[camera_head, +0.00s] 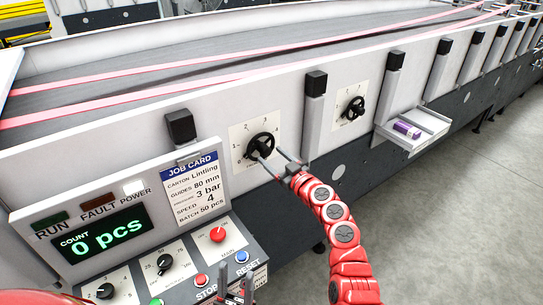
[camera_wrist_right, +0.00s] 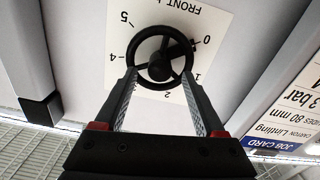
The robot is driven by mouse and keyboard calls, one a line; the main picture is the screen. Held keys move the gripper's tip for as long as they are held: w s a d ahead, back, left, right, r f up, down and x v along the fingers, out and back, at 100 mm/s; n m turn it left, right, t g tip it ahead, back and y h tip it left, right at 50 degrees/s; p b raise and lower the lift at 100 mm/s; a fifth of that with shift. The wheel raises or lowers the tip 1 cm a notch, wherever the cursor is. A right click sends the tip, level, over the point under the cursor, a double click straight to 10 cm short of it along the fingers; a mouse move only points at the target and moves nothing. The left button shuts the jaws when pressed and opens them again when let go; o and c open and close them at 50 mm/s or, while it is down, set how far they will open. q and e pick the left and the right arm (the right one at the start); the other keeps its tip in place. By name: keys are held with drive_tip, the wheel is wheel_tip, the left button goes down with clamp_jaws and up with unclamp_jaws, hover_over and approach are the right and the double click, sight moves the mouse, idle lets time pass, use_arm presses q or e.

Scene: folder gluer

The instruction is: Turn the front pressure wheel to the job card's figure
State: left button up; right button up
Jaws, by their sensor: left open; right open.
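The front pressure wheel (camera_head: 260,146) is a black spoked handwheel on a white numbered plate on the machine's side. In the right wrist view the wheel (camera_wrist_right: 160,62) has a small red mark close to the 0. My right gripper (camera_head: 267,156) is open, with its fingertips at either side of the wheel; I cannot tell whether they touch it. The job card (camera_head: 192,190) reads pressure 3 bar, guides 80 mm, speed 4, batch 50 pcs. My left gripper (camera_head: 235,288) is open and empty over the control panel's lower edge, partly cut off.
The control panel (camera_head: 190,262) has dials, a red knob and stop and reset buttons. The display (camera_head: 102,236) shows 0 pcs. A second black handwheel (camera_head: 355,107) and a small tray (camera_head: 412,130) with a purple item lie farther right. The floor (camera_head: 450,220) is clear.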

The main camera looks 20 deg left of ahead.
drive_tip(key=shift+w+a, duration=0.35)
drive_tip(key=shift+a, duration=0.1)
clamp_jaws()
